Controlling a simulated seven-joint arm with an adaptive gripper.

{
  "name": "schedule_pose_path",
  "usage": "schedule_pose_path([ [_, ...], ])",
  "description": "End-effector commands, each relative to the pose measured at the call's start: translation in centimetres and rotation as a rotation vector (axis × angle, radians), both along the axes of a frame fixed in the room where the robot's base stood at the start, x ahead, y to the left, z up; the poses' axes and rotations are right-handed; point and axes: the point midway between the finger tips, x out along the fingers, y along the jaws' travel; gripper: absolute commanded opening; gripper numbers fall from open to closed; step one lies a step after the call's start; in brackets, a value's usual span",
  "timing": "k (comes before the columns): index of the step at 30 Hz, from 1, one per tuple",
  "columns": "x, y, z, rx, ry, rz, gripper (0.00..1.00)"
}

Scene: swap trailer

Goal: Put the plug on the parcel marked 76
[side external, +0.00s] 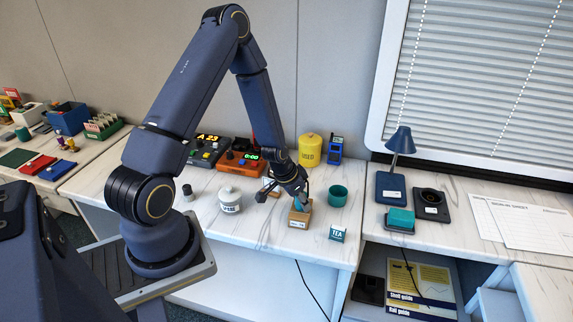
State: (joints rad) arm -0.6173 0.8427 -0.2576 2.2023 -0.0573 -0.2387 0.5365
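My gripper (299,196) points down at a small tan wooden block-like parcel (302,217) on the marble-topped counter. The parcel has a white label on its front, too small to read with certainty. My fingertips are at or just above its top; I cannot tell whether they touch it or hold anything. A second small brown block with a pale label (264,194) lies to the left, partly behind my wrist. I cannot make out a plug with certainty; it may be hidden at my fingers.
A blue lamp (392,183) is at the right. Bare counter lies in front of the jar.

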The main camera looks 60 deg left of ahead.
Motion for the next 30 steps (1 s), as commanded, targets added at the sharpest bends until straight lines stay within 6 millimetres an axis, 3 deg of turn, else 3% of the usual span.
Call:
schedule_pose_path([
  [6,0.0,0.0,0.0,0.000,0.000,0.000,0.64],
  [17,0.0,0.0,0.7,0.001,-0.003,0.000,0.64],
  [30,-3.4,0.2,8.7,0.003,-0.004,0.002,0.64],
])
